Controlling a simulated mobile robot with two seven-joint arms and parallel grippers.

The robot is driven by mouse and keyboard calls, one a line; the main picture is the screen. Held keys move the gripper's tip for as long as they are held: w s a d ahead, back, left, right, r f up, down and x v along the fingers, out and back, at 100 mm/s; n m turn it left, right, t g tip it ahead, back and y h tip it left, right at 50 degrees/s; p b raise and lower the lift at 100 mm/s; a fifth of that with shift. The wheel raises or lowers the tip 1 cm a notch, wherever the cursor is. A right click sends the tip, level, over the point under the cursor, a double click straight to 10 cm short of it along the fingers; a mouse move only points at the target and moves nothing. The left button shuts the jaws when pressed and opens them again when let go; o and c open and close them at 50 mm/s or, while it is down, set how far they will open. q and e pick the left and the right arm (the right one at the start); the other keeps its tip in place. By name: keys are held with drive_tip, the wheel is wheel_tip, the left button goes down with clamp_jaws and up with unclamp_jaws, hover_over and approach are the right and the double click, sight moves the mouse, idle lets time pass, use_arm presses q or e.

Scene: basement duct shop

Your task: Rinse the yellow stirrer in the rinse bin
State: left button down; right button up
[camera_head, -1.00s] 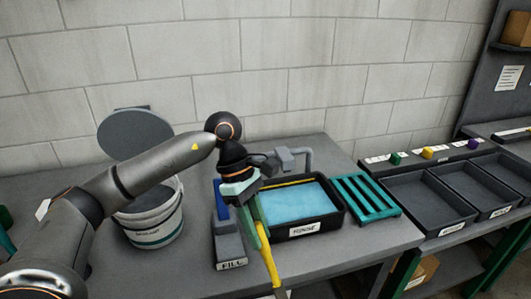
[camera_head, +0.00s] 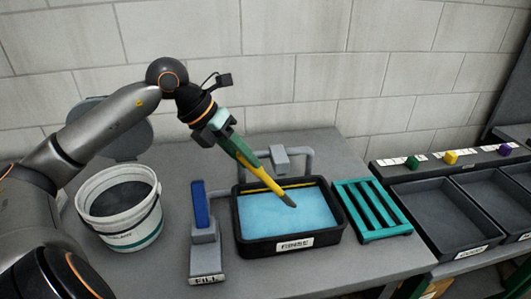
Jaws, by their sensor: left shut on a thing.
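The yellow stirrer (camera_head: 262,174) slants down to the right, with a dark grey tip over the blue water. A dark green length shows between its yellow shaft and my gripper. My left gripper (camera_head: 228,140) is shut on its upper end, above the back left of the rinse bin. The rinse bin (camera_head: 246,249) is a black tub labelled RINSE, holding light blue water (camera_head: 268,220). I cannot tell whether the tip touches the water. My right gripper is not in view.
A white bucket (camera_head: 137,238) stands left. A blue-handled fill station (camera_head: 202,233) stands close left of the bin. A grey tap (camera_head: 281,158) is behind it. A green slatted rack (camera_head: 395,228) sits right, then black trays (camera_head: 428,203) with coloured markers behind.

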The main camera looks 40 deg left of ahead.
sight(269, 182)
use_arm(q)
drive_tip(key=shift+w+f, duration=0.7)
drive_tip(key=shift+w, duration=0.1)
drive_tip(key=shift+s+f+b, duration=0.25)
drive_tip(key=shift+s+b, duration=0.1)
drive_tip(key=shift+b, duration=0.1)
drive_tip(key=shift+f+b, duration=0.3)
drive_tip(key=shift+f, duration=0.05)
wheel_tip(269, 182, down, 4)
drive_tip(key=b, duration=0.3)
drive_tip(key=shift+f, duration=0.15)
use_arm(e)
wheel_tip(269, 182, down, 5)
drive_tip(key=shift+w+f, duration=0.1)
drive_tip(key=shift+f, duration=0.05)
use_arm(q)
drive_tip(key=shift+f+b, duration=0.65)
drive_tip(key=shift+b, duration=0.15)
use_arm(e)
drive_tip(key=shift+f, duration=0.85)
